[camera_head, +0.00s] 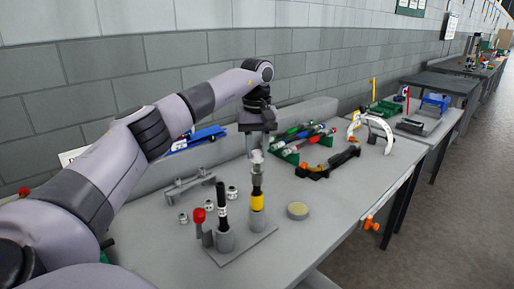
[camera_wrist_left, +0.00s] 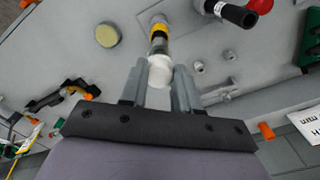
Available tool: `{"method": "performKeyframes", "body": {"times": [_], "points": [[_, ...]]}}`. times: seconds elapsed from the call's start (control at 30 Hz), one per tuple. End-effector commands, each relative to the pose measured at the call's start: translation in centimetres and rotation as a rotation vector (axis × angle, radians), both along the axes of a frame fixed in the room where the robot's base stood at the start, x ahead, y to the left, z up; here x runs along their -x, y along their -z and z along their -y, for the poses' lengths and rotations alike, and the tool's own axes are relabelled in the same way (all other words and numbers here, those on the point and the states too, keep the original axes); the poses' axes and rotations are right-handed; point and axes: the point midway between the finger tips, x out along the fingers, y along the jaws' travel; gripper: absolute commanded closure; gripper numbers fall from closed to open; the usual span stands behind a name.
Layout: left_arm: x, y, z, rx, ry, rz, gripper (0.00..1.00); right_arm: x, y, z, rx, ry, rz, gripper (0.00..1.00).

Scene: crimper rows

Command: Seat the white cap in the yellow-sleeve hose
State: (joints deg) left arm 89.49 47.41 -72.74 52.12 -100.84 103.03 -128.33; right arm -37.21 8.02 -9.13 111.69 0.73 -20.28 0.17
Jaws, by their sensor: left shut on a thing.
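The yellow-sleeve hose (camera_head: 257,199) stands upright in a grey holder on a flat base plate on the table. It also shows in the left wrist view (camera_wrist_left: 159,32), just beyond my fingertips. My left gripper (camera_head: 257,150) is directly above this hose, pointing down. In the left wrist view its two fingers (camera_wrist_left: 160,82) are shut on the white cap (camera_wrist_left: 160,70). The cap is at the hose's top end; I cannot tell whether it is seated or only lined up above it. My right gripper is not in view.
A black hose (camera_head: 221,205) and a red-topped piece (camera_head: 199,217) stand beside the yellow-sleeve hose. Several small fittings (camera_head: 183,218) lie to the left. A round yellowish disc (camera_head: 298,210) lies to the right. A green rack of coloured tools (camera_head: 300,140) and a black tool holder (camera_head: 330,163) are behind.

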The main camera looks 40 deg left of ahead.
Motion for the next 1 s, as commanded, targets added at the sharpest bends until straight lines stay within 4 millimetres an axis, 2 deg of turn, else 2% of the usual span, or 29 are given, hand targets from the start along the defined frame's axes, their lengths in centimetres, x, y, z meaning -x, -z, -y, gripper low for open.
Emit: {"method": "performKeyframes", "body": {"times": [1.0], "points": [[0.0, 2.1, 0.0, 0.000, 0.000, 0.000, 0.97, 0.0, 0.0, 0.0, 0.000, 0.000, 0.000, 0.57]]}}
